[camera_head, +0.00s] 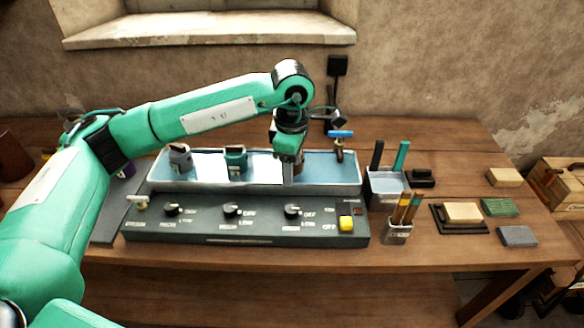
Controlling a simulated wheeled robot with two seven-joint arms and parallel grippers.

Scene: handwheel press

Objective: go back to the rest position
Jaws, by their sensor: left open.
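My left arm comes in from the left and reaches over the bench. My left gripper (291,160) points down over the right part of a pale, shallow tray (335,181) behind the dark control panel. It is open, and I see nothing held in it. Its fingertips are small and partly hidden by its own body, so I cannot tell whether they touch the tray. My right gripper is not in view.
The control panel (265,240) has several black knobs and a yellow button (346,223). Small devices stand in the tray. Tool cups (397,232), a sanding block (463,212) and sponges lie to the right. The wooden bench (440,258) is bare along its front edge.

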